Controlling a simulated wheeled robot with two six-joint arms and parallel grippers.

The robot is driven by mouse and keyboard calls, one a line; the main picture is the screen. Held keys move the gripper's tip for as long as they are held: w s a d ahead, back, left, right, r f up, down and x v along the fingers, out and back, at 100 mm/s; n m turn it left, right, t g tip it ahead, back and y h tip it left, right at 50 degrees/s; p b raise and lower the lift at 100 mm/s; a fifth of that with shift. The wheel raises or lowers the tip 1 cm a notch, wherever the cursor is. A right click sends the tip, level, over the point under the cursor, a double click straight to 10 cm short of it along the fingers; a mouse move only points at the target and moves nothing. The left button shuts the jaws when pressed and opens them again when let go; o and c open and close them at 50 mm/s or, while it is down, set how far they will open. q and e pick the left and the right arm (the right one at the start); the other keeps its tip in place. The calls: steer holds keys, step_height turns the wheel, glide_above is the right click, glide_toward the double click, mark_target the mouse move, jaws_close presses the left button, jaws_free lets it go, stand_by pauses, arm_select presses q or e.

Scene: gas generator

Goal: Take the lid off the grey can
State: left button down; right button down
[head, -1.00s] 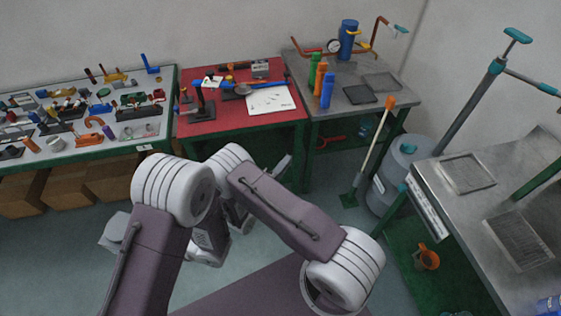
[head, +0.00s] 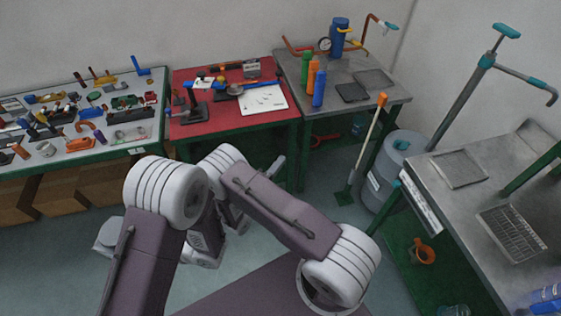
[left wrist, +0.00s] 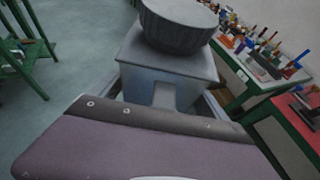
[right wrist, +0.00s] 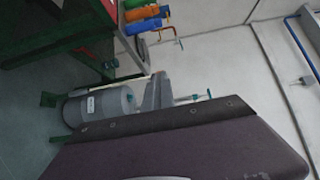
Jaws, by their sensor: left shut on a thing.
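A grey can-like drum (head: 392,172) with a pale label stands on the floor between the back metal table and the right one. A small teal fitting is on its top. It also shows in the right wrist view, lying sideways in the picture (right wrist: 100,104). My left gripper (left wrist: 172,58) is shut on a dark grey round ribbed thing (left wrist: 178,27); I cannot tell whether it is a lid.
A red-topped table (head: 215,125) and a tool table (head: 140,140) line the wall. A metal table (head: 385,92) holds coloured cylinders. A broom (head: 366,145) stands before the drum. A metal table (head: 470,190) and a tall grey pump (head: 462,100) are at right.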

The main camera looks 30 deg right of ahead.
mark_target(116, 232)
stand_by(0.4)
